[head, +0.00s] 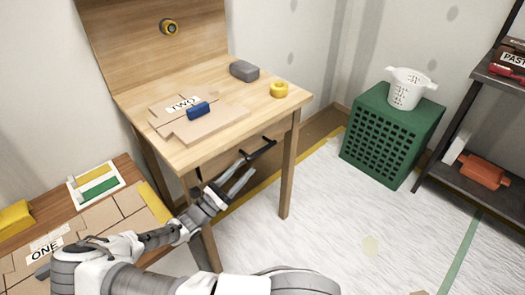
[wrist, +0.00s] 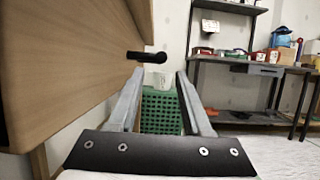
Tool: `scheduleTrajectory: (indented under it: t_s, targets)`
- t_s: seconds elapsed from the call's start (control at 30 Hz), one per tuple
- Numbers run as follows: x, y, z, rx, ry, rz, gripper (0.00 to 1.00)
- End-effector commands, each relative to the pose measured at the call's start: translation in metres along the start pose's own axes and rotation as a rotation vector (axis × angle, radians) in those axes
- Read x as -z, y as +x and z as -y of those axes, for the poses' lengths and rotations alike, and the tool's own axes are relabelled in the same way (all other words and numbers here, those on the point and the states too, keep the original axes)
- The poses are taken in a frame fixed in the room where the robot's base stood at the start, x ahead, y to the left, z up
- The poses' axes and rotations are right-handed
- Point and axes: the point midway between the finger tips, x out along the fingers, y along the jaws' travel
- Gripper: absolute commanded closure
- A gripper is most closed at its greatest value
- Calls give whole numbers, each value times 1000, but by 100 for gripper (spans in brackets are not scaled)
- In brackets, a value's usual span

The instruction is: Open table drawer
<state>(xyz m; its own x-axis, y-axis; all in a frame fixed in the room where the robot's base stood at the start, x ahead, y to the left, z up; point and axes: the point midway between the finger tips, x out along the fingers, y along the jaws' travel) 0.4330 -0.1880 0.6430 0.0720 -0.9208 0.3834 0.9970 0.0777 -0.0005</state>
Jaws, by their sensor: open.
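The wooden table (head: 225,147) stands in the middle of the head view, with a drawer under its top. The drawer front is mostly seen edge-on there; it fills the left of the wrist view as a brown wooden panel (wrist: 65,65). A black bar handle (wrist: 147,57) sticks out from it, and it also shows in the head view (head: 266,147). My gripper (head: 245,165) is open and empty in front of the drawer. In the wrist view its fingertips (wrist: 160,73) are spread, and the handle shows just beyond and above the left fingertip. I see no clear contact with the handle.
A lower table (head: 130,172) stands left. A green crate (head: 380,145) and dark shelf (head: 475,160) stand right. The floor between is mostly clear.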

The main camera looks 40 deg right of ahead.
Motion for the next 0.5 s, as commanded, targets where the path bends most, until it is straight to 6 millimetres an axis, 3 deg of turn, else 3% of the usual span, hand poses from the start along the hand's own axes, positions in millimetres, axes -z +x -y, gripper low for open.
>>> scheduleTrajectory:
  t_s: [0.3,0.5]
  targets:
    - [2,63,1,3,0,1,50]
    - [1,84,0,1,0,0,50]
